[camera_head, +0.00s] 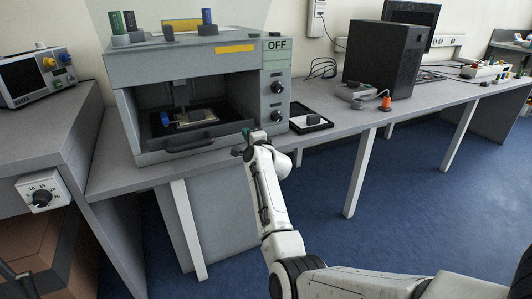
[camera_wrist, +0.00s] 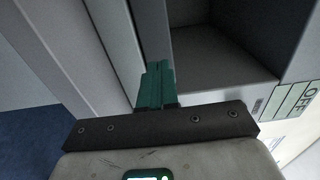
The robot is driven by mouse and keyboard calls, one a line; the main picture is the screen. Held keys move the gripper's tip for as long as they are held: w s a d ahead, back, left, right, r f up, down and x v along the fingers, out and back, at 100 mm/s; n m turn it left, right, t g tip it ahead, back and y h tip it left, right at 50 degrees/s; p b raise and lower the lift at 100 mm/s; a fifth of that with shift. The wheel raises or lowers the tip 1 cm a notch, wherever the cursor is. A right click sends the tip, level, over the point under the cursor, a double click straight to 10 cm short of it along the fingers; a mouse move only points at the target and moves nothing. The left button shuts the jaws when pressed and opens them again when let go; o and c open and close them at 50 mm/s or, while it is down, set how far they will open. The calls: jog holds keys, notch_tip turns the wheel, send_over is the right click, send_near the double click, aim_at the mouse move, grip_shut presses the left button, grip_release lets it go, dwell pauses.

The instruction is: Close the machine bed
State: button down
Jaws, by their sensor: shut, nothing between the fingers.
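The grey machine (camera_head: 190,55) stands on the bench at the left, with its front cavity open. Its dark bed (camera_head: 160,140) lies low in the cavity and carries a light plate with a blue knob. The bed's black handle (camera_head: 190,145) runs across the front, around the machine's lower front edge. My gripper (camera_head: 246,133) is at the machine's front, right of the handle and apart from it.
A control panel with knobs and an OFF label (camera_head: 277,45) is on the machine's right front. A small black tray (camera_head: 308,122) lies to its right. A black computer case (camera_head: 385,57) stands farther right. An instrument (camera_head: 35,76) stands at the far left.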

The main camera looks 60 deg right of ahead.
jog(key=p+v, duration=0.2)
jog(key=v, duration=0.8)
jog(key=shift+s+p, duration=0.25)
jog(key=shift+p, duration=0.1)
jog(key=shift+a, duration=0.15)
